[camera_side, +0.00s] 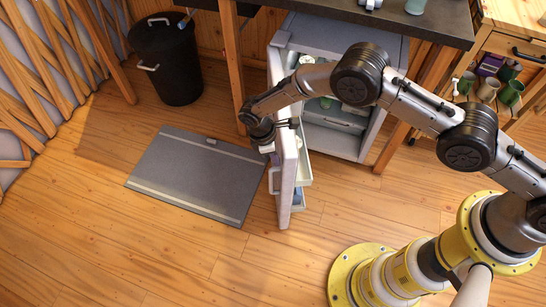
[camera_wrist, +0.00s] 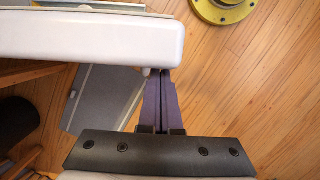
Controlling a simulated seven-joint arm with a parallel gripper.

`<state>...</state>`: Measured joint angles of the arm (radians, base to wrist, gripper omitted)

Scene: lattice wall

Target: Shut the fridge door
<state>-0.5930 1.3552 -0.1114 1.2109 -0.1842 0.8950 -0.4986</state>
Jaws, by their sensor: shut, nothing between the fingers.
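The small grey-white fridge (camera_side: 365,140) stands under the dark counter, its inside partly hidden by my arm. Its door (camera_side: 287,195) stands wide open, jutting toward the camera, with a handle (camera_side: 272,181) on its left outer face and shelves on its right inner face. In the wrist view the door's white edge (camera_wrist: 90,40) spans the upper left. My gripper (camera_side: 272,148) is at the door's upper part, by its outer side. In the wrist view my gripper's purple-grey fingers (camera_wrist: 160,74) are together and empty, their tips close to the door edge. I cannot tell whether they touch it.
A grey mat (camera_side: 195,172) lies on the floor left of the door. A black bin (camera_side: 170,65) stands behind it. A wooden table leg (camera_side: 231,60) is left of the fridge. A wooden cabinet with cups (camera_side: 488,90) is at right. Floor in front is clear.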

